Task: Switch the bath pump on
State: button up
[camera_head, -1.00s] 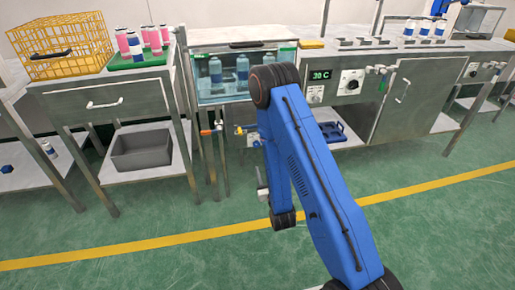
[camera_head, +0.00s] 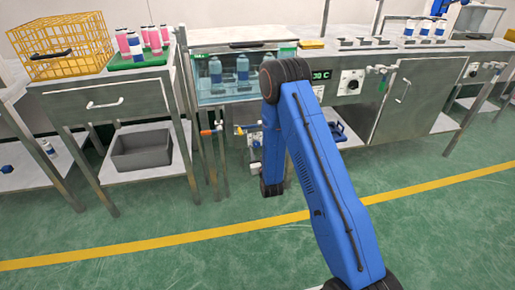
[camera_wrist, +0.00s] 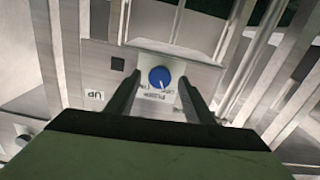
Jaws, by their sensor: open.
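The water bath (camera_head: 220,96) is a clear-fronted tank with blue-capped bottles, left of my arm in the head view. To its right is a control panel with a green display (camera_head: 321,75) and a black dial (camera_head: 351,82); my arm covers part of this panel. I cannot tell which control is the pump switch. In the wrist view a round blue knob (camera_wrist: 160,77) sits on a pale plate with upside-down lettering. My gripper (camera_wrist: 160,88) is open, its two dark fingers either side of the knob in the picture. I cannot tell whether they touch it.
Orange-handled pipework (camera_head: 209,132) hangs below the bath. A grey bin (camera_head: 142,152) stands on the left table's lower shelf. A yellow wire basket (camera_head: 62,48) and pink bottles (camera_head: 135,46) are on top. The green floor in front is clear.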

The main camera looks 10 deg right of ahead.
jog(key=shift+w, duration=0.85)
jog(key=c, duration=1.1)
jog(key=shift+o, duration=0.2)
jog(key=shift+m, duration=0.3)
jog(key=m, duration=1.1)
jog(key=shift+m, duration=0.3)
